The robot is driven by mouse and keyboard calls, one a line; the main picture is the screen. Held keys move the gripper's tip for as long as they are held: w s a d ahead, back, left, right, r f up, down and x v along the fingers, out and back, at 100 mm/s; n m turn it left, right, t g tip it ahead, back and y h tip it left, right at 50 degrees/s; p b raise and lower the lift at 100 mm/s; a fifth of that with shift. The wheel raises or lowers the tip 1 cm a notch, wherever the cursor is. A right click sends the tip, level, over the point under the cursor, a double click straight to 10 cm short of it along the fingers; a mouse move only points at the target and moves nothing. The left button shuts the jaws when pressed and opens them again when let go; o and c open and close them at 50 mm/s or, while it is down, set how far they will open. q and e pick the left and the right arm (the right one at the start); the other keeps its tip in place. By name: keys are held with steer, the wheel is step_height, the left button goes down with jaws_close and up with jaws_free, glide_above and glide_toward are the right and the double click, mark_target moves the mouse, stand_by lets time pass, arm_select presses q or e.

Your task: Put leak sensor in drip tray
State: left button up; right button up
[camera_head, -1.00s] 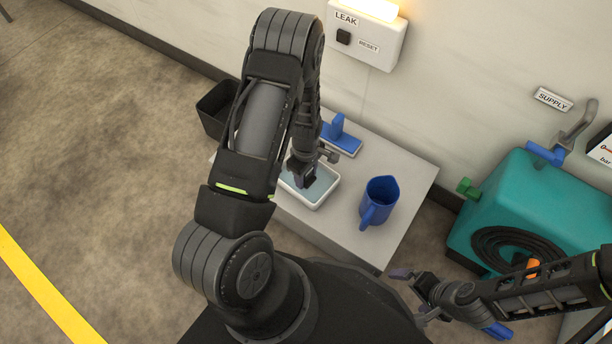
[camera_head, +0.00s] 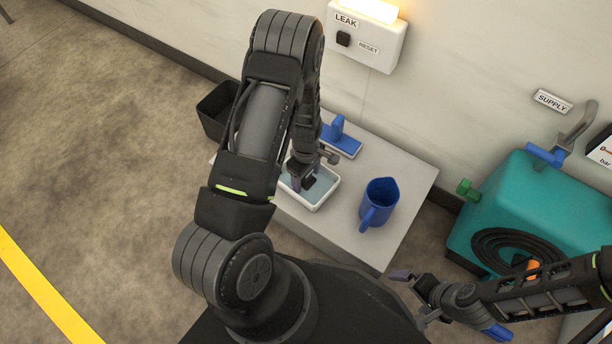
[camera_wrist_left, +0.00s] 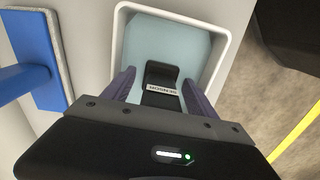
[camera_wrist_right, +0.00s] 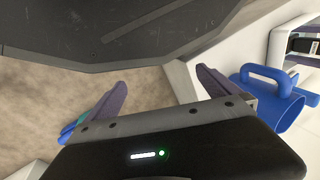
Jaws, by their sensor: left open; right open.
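The white drip tray (camera_head: 325,198) with a pale blue inside sits on the grey table, and it also shows in the left wrist view (camera_wrist_left: 226,50). The black leak sensor (camera_wrist_left: 161,76) with a white "SENSOR" label lies inside the tray; it is a small dark shape in the head view (camera_head: 309,182). My left gripper (camera_head: 300,180) is open over the tray, and in the left wrist view its fingers (camera_wrist_left: 157,88) stand apart on either side of the sensor. My right gripper (camera_wrist_right: 160,92) is open and empty, low at the table's right front.
A blue jug (camera_head: 381,202) stands right of the tray. A blue-handled scrubber (camera_head: 341,138) lies behind it. A black bin (camera_head: 216,110) stands left of the table (camera_head: 405,170). A teal machine (camera_head: 540,210) with a coiled hose is at right. A leak alarm box (camera_head: 367,38) is on the wall.

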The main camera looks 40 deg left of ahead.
arm_select(q)
step_height(320, 180, up, 12)
steer(key=p, duration=0.4)
stand_by(0.6)
steer(key=s+d+f+m+h, duration=0.2)
steer(key=s+d+m, duration=0.5)
steer(key=d, duration=0.5)
steer(key=s+d+f+m+h, duration=0.2)
steer(key=s+d+m, duration=0.5)
steer(key=d, duration=0.6)
steer(key=shift+s+f+m+t, duration=0.2)
steer(key=shift+f+m+t, duration=0.15)
steer(key=shift+m, duration=0.35)
steer(key=shift+a, duration=0.1)
